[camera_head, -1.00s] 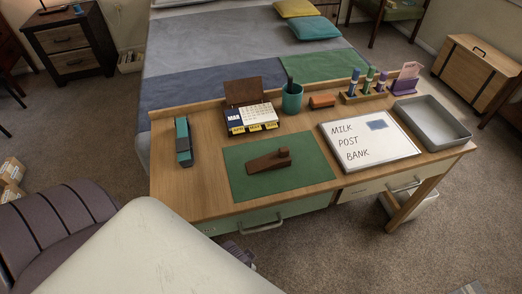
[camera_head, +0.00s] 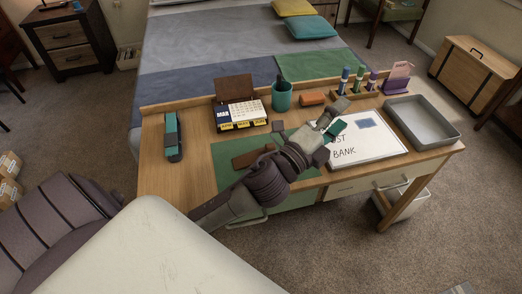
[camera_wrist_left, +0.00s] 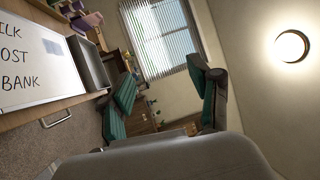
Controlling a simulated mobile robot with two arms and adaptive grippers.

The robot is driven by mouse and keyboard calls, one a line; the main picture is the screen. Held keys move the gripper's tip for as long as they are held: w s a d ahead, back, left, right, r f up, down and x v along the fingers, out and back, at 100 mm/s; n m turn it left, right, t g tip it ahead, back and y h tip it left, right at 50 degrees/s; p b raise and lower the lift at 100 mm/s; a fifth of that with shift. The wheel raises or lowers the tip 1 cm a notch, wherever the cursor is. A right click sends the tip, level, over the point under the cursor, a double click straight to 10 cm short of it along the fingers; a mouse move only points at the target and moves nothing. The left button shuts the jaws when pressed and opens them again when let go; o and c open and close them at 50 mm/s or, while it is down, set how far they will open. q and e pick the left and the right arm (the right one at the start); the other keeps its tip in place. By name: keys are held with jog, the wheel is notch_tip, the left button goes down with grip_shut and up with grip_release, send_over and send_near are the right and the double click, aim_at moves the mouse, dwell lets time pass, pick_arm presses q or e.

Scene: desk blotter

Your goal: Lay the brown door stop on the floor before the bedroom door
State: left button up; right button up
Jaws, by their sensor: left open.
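The brown door stop (camera_head: 247,158) lies on the green desk blotter (camera_head: 226,170) in the head view, partly hidden behind my left arm. My left gripper (camera_head: 338,117) is above the desk, over the left part of the whiteboard and to the right of the door stop. Its two teal-padded fingers are apart with nothing between them, as the left wrist view (camera_wrist_left: 165,95) also shows. The wrist camera looks across the room, and the door stop is not in it. My right gripper and the bedroom door are not in view.
The whiteboard (camera_head: 377,146) and a grey tray (camera_head: 422,122) lie on the right of the desk. A teal cup (camera_head: 282,97), a calendar (camera_head: 241,114), an orange block (camera_head: 313,99) and a marker stand (camera_head: 357,94) line the back. A teal stapler-like object (camera_head: 173,138) lies left.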

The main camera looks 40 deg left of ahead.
pick_arm(q)
jog(key=s+d+r+m+g+h, duration=0.15)
jog(key=d+m+g+h, duration=0.45)
jog(key=m, duration=0.7)
jog(key=d+r+m+g+h, duration=0.35)
jog(key=d+m+h, duration=0.35)
jog(key=m, duration=0.5)
jog(key=m+g+y, duration=1)
jog(key=m+y, duration=0.6)
jog(key=y, duration=0.2)
send_over(271, 144)
notch_tip(271, 144, down, 13)
jog(key=f, duration=0.5)
jog(key=s+f+p, duration=0.1)
jog(key=f, duration=0.1)
jog(key=shift+a+f, duration=0.15)
jog(key=shift+a, duration=0.15)
jog(key=shift+w+d+f+p, duration=0.1)
jog(key=shift+w+f+p, duration=0.1)
jog(key=shift+f, duration=0.8)
jog(key=shift+w+d+f+p, duration=0.1)
jog(key=shift+f+p, duration=0.1)
jog(key=shift+f, duration=0.85)
jog(key=shift+w+d+f+p, duration=0.1)
jog(key=shift+f+p, duration=0.1)
jog(key=shift+f, duration=0.8)
grip_shut()
